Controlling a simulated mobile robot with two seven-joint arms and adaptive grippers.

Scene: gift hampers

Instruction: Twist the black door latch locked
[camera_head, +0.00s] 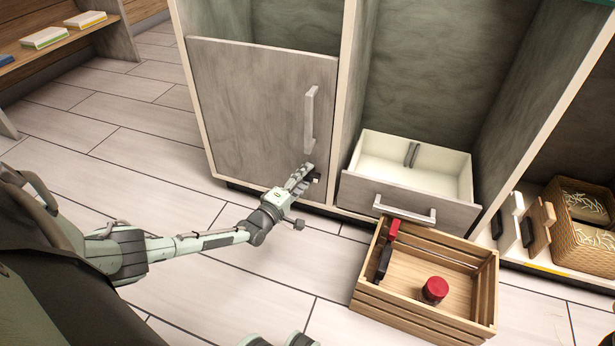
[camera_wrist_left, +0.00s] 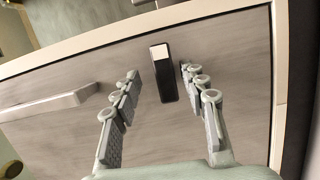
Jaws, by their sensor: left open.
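The black door latch (camera_wrist_left: 164,72) is a short dark bar with a pale end face, on the lower part of the grey cabinet door (camera_head: 255,100). In the left wrist view it sits between the two fingers of my left gripper (camera_wrist_left: 160,78), which is open, with a visible gap on each side. In the head view my left gripper (camera_head: 302,178) is at the door's lower right corner and partly hides the latch (camera_head: 317,180). The door is closed against its frame, and its long grey handle (camera_head: 310,120) is above the gripper.
An open drawer (camera_head: 405,210) juts out to the right of the door. A wooden crate (camera_head: 425,325) with a red-lidded jar (camera_head: 434,290) stands on the floor before it. A wicker basket (camera_head: 575,215) is at the far right. The floor to the left is clear.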

